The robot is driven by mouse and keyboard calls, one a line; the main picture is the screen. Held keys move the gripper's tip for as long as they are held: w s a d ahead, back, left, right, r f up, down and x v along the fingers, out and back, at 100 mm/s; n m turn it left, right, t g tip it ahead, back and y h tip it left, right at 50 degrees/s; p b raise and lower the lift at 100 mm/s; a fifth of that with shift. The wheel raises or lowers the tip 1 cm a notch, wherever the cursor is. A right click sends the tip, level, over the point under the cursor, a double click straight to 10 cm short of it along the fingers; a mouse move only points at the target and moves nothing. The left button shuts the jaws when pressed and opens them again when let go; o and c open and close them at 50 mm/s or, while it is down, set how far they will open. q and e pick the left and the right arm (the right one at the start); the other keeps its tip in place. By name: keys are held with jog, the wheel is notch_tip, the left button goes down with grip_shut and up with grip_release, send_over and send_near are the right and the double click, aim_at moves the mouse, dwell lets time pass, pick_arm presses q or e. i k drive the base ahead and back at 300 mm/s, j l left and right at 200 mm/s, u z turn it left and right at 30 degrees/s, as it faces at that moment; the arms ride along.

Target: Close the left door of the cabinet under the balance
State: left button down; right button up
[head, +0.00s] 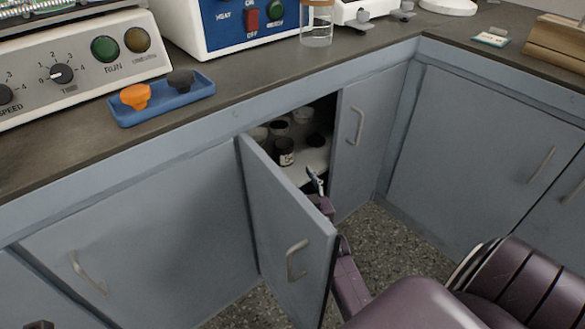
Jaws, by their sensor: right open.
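The left door (285,222) of the cabinet stands open, swung out toward me, with its metal handle (297,259) on the outer face. The opening behind it shows a dark inside with a pale shelf (318,158). The right door (362,130) of the same cabinet is shut. My right gripper (314,180) is open and empty, in front of the opening, on the inner side of the left door. The door's edge hides part of my right arm; I cannot tell whether they touch.
Small jars (284,150) stand on the shelf inside. A blue tray (163,100) with an orange and a dark piece lies on the dark countertop (60,158), beside a control panel (75,68). Other cabinet doors are shut. Speckled floor (385,255) is free right of the open door.

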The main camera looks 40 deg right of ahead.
aim_at(297, 249)
jog(key=k+l, duration=0.7)
jog(key=k, duration=0.2)
